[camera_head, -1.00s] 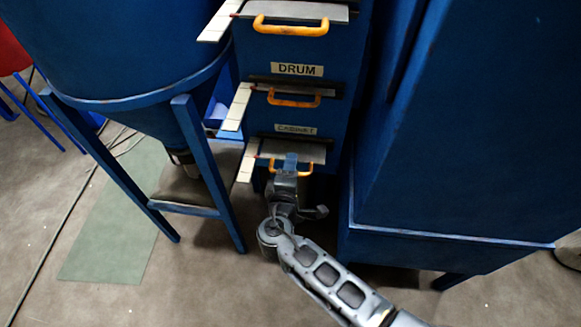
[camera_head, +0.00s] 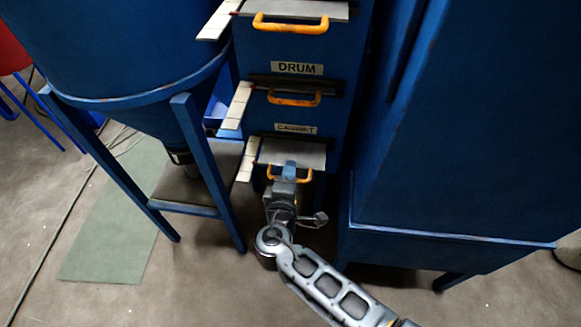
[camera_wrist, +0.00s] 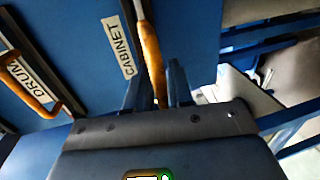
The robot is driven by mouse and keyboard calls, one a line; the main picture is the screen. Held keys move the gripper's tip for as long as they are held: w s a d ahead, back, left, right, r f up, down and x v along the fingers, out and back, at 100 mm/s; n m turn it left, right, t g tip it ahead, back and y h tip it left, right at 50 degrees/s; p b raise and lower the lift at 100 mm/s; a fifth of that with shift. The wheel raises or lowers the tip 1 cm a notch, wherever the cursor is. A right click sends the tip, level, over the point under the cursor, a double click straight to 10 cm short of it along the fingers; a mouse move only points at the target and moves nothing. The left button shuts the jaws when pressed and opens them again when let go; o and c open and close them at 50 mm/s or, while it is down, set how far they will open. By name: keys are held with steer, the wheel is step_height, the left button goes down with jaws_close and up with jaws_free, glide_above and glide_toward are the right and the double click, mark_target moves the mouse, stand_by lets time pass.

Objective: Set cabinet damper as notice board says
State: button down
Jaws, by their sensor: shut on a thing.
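The cabinet damper is the lowest grey slide plate (camera_head: 291,153), below the CABINET label (camera_head: 296,128) on the blue column. Its orange handle (camera_head: 307,174) is at the plate's front edge. It also shows in the wrist view as an orange bar (camera_wrist: 151,50). My gripper (camera_head: 288,172) is shut on this handle, with a dark finger on each side of it in the wrist view (camera_wrist: 156,88). The plate sticks partly out of its slot. A pale marked strip (camera_head: 246,160) juts out at its left; its markings are too small to read. No notice board is in view.
The middle damper handle (camera_head: 294,99) is below the DRUM label (camera_head: 298,68), and another handle (camera_head: 291,23) is above. Blue hopper legs (camera_head: 208,170) stand left, and a large blue cabinet (camera_head: 470,130) stands close right. Bare floor lies in front.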

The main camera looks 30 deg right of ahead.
steer(key=shift+s+a+f, duration=0.25)
steer(key=shift+s+a, duration=0.3)
steer(key=shift+s, duration=0.25)
steer(key=shift+s+a+f, duration=0.2)
steer(key=shift+s+a, duration=0.3)
steer(key=shift+s, duration=0.25)
steer(key=c, duration=1.3)
jaws_free()
steer(key=shift+o, duration=0.7)
steer(key=shift+r, duration=0.15)
steer(key=shift+w, duration=0.1)
steer(key=b+v, duration=0.1)
steer(key=v, duration=0.7)
